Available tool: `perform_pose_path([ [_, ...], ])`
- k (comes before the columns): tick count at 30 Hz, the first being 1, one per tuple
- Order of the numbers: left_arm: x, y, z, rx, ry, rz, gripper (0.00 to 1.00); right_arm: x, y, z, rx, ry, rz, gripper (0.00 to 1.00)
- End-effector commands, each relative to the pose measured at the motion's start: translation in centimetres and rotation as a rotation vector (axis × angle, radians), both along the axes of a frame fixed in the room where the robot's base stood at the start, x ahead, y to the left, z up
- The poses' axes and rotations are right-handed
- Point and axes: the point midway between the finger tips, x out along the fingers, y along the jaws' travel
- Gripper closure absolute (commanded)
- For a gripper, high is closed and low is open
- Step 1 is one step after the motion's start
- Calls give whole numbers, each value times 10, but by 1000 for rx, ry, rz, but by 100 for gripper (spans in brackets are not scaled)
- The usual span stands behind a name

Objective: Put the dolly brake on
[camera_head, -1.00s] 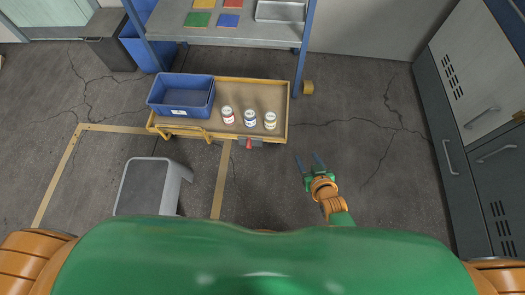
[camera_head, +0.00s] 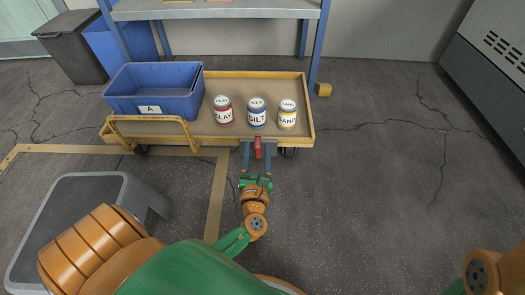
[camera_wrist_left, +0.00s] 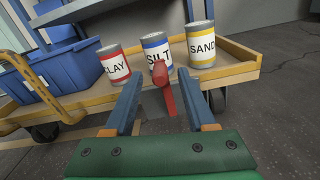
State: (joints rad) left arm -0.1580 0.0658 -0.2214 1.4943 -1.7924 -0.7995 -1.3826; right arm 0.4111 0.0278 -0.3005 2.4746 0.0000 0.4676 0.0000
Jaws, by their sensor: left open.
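The dolly (camera_head: 230,137) is a low tan flat cart with a yellow handle. Its red brake lever (camera_head: 258,146) sticks out at the near edge, in front of the SILT can; a grey plate shows below it in the left wrist view. My left gripper (camera_head: 257,153) is open, its blue fingers on either side of the lever. My right gripper is out of view.
On the dolly stand a CLAY can (camera_head: 223,110), a SILT can (camera_head: 256,113), a SAND can (camera_head: 287,115) and a blue bin (camera_head: 155,90). A grey stool (camera_head: 70,210) stands at left, a shelf behind. Floor at right is clear.

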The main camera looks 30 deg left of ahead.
Motion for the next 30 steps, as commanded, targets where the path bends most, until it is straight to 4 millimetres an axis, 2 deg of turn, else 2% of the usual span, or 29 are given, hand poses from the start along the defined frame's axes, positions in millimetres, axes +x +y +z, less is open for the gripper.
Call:
perform_pose_path([
  [5, 22, 13, -2, -2, 0, -1, 44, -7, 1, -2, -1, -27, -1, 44],
  [13, 25, 15, -1, -4, 2, 0, 44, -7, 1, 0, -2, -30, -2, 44],
  [19, 25, 15, -1, -4, 2, 0, 98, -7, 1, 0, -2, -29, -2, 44],
  [30, 25, 15, -1, -4, 3, -1, 100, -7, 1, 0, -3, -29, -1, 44],
])
